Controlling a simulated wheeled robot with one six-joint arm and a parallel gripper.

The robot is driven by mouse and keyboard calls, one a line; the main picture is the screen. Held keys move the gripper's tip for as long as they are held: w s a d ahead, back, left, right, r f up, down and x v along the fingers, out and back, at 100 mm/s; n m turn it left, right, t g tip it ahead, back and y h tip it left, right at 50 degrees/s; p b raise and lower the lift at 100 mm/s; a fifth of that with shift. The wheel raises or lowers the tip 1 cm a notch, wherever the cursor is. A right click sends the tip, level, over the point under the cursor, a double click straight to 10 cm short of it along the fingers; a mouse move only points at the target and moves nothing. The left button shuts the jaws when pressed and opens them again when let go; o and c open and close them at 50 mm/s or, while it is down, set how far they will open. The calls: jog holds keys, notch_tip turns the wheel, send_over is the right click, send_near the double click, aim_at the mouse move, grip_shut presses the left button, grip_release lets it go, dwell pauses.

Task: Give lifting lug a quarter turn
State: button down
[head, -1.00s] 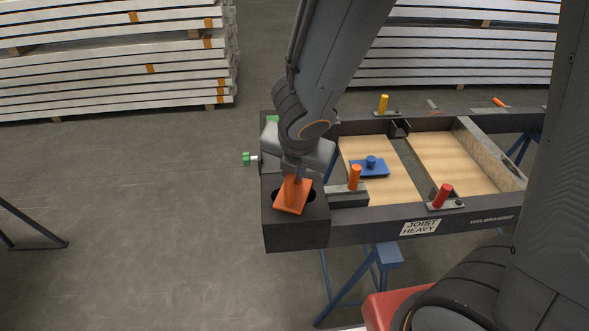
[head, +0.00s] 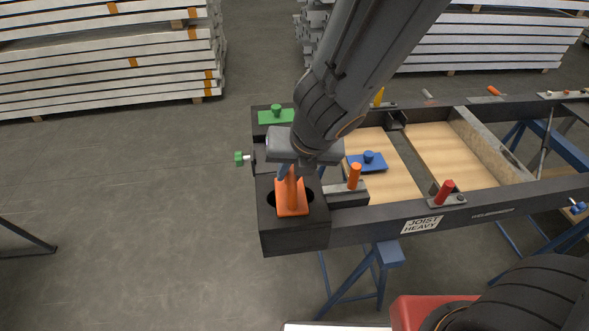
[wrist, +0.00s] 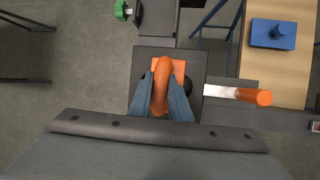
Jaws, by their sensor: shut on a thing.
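The orange lifting lug (head: 291,206) has a flat square plate with an upright handle. It sits over the dark hole in the black corner block (head: 294,238) of the frame, its plate edges roughly in line with the block's edges. My gripper (head: 290,172) comes down from above and is shut on the lug's handle. In the wrist view the lug (wrist: 163,82) shows between the two fingers (wrist: 160,100), its plate partly hidden by them. Dark parts of the hole show on both sides of the plate.
A blue plate with a knob (head: 368,162) lies on a wooden board. A green plate (head: 276,116) and a green knob (head: 240,158) are farther back and left. A red handle (head: 444,192) stands on the front beam.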

jog(key=c, duration=1.6)
grip_release()
jog(key=shift+o, duration=0.2)
